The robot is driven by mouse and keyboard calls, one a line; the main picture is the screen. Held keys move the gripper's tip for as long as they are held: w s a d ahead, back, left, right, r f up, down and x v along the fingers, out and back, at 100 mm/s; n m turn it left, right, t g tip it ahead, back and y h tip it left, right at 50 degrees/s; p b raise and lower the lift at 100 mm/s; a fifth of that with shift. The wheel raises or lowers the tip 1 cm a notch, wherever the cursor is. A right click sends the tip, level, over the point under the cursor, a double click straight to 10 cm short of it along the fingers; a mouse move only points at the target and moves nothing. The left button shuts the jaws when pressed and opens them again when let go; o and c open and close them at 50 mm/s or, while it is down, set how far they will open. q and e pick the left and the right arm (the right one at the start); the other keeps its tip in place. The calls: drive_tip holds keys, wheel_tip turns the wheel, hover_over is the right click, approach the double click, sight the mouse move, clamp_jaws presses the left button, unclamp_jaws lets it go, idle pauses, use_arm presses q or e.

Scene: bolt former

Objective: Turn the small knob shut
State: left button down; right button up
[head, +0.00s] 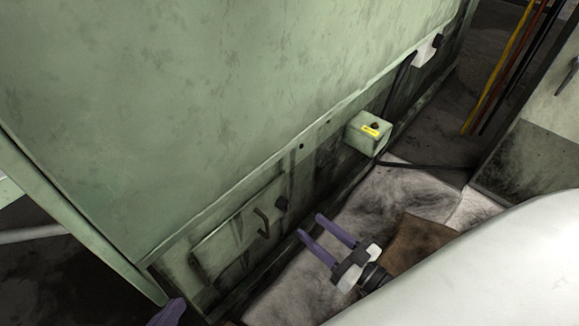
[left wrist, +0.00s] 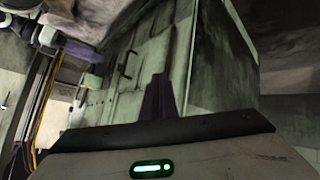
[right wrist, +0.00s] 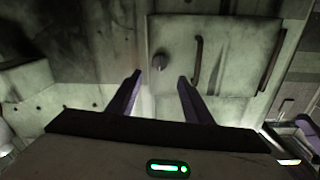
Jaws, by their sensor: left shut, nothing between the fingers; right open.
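My right gripper (head: 309,225) is open and empty, pointing at the machine side, apart from the knob. Its two purple fingers (right wrist: 159,76) are spread in the right wrist view. My left gripper (head: 168,312) is at the bottom edge, mostly cut off; its fingers (left wrist: 158,77) are shut and empty.
A green box with a yellow label (head: 370,131) juts from the machine side, right of the knob. A black cable (head: 425,166) runs from it. A brown patch (head: 415,240) lies on the stained floor. Yellow pipes (head: 497,75) stand at the upper right.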

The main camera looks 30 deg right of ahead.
sight(288, 208)
drive_tip(key=b+x, duration=0.2)
drive_tip(key=x, duration=0.7)
drive_tip(key=shift+w+f, duration=0.15)
use_arm(q)
drive_tip(key=shift+w+d+r+t+h, duration=0.1)
drive_tip(key=shift+d+r+t+h, duration=0.3)
drive_tip(key=shift+d+r+h, duration=0.4)
drive_tip(key=shift+a+r, duration=0.1)
drive_tip(key=shift+r, duration=0.05)
use_arm(e)
drive_tip(key=shift+c, duration=0.3)
drive_tip(key=c, duration=1)
